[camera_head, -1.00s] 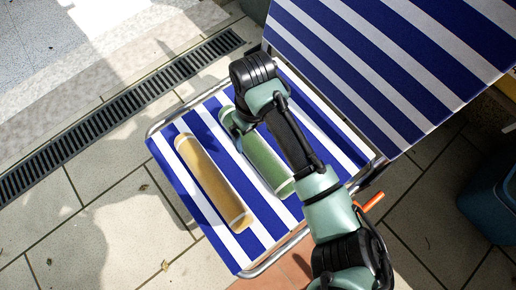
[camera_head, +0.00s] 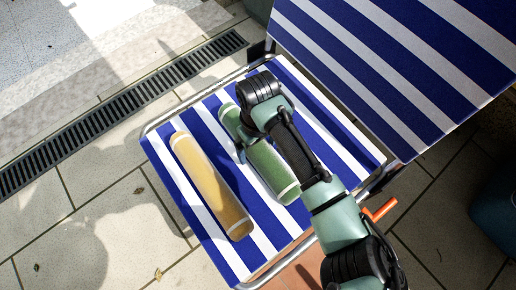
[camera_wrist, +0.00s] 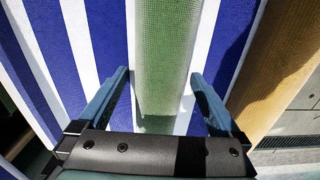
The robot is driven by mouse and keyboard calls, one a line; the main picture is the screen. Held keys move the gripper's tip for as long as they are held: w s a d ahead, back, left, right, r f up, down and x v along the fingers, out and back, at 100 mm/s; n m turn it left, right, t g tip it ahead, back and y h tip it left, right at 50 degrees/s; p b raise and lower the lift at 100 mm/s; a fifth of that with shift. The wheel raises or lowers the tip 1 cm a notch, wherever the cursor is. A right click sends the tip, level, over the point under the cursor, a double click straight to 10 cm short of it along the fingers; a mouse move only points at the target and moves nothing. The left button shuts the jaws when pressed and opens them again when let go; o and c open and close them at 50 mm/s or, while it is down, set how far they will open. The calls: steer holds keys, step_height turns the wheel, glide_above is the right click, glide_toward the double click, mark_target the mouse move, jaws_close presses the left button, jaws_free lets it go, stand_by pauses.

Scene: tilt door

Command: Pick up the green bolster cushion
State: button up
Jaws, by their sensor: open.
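The green bolster cushion (camera_head: 270,168) lies on the blue-and-white striped seat of a folding chair (camera_head: 215,256), partly hidden by my arm in the head view. In the wrist view the green cushion (camera_wrist: 165,60) runs between the two open fingers of my gripper (camera_wrist: 162,95). There is a gap on each side, and the fingers appear not to touch it. In the head view my arm reaches over the cushion and the gripper itself is mostly hidden under the wrist.
A yellow bolster cushion (camera_head: 212,185) lies to the left of the green one on the seat; it also shows at the right in the wrist view (camera_wrist: 275,65). The striped backrest (camera_head: 390,70) rises behind my arm. An orange lever (camera_head: 379,210) sticks out at the chair's side.

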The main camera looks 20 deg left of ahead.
steer(key=shift+r, duration=0.1)
jaws_close()
stand_by(0.3)
